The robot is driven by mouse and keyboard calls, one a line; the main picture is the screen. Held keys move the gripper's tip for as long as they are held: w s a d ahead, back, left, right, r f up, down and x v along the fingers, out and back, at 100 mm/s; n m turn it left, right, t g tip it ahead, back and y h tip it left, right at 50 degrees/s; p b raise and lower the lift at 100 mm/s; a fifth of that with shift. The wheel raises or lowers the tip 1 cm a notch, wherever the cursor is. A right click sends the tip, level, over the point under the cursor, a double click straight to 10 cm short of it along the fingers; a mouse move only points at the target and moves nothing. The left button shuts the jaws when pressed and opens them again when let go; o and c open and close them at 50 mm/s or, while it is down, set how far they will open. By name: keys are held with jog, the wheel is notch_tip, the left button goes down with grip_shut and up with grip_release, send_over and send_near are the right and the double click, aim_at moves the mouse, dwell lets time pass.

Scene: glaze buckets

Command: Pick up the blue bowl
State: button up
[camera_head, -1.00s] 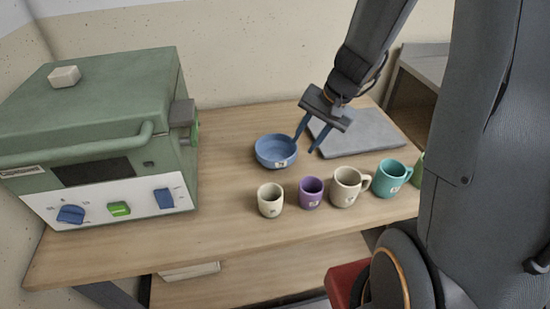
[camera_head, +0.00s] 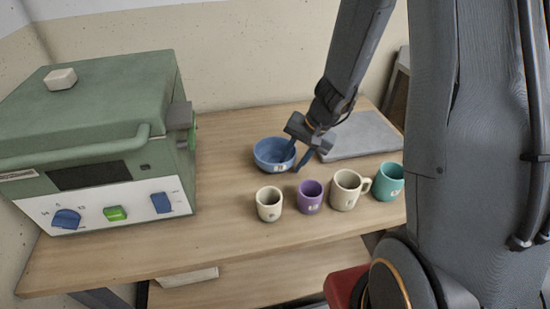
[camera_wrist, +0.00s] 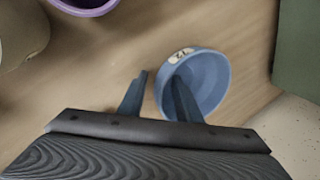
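The blue bowl (camera_head: 270,153) stands upright on the wooden table behind the small cups. It also shows in the wrist view (camera_wrist: 212,80), with a white label on its side. My gripper (camera_head: 297,162) is open at the bowl's right side. In the wrist view my gripper (camera_wrist: 160,84) has one finger over the inside of the bowl and the other outside it, with the rim between them. The fingers do not appear closed on the wall.
A cream cup (camera_head: 269,205), a purple cup (camera_head: 310,197), a cream mug (camera_head: 345,190) and a teal mug (camera_head: 388,182) stand in front of the bowl. A grey slab (camera_head: 362,135) lies right. A green kiln-like box (camera_head: 95,120) stands left.

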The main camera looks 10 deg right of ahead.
jog(key=shift+c, duration=0.4)
grip_shut()
